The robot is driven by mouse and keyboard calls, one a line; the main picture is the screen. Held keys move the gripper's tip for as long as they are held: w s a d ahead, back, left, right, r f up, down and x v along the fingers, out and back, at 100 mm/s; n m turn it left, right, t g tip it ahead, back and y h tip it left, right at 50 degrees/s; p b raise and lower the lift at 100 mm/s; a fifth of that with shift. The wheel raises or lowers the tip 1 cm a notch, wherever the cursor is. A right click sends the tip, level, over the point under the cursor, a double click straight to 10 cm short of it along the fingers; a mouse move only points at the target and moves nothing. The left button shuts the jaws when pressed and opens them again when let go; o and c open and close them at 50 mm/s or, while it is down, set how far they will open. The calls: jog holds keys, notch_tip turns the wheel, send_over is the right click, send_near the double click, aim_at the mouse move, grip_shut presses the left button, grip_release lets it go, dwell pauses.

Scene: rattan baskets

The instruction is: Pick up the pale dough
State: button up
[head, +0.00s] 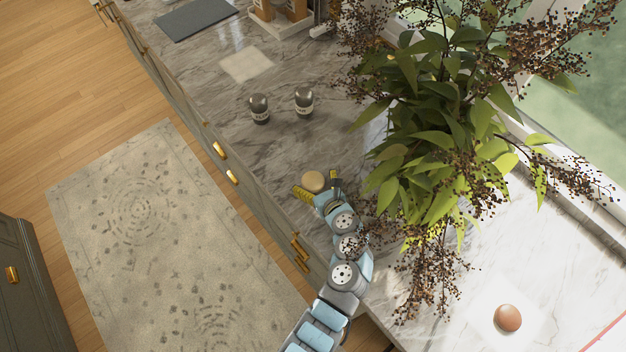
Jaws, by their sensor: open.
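A small round pale beige piece, which looks like the pale dough (312,181), rests on the grey marble counter near its front edge. My gripper (318,187) is right at it, with one yellow finger on its left and the other on its right. The fingers are apart, so the gripper is open. The near side of the dough is partly hidden by the gripper. I cannot tell whether a finger touches it.
A large leafy plant (440,130) with dark berry sprigs crowds the right of my arm. Two dark-topped shakers (304,101) (260,108) stand farther back. A reddish-brown round object (507,318) lies at lower right. The counter (215,115) between the shakers and gripper is clear.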

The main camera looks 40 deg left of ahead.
jog(key=shift+x, duration=0.95)
jog(key=c, duration=0.7)
jog(key=shift+o, duration=0.2)
jog(key=shift+r, duration=0.15)
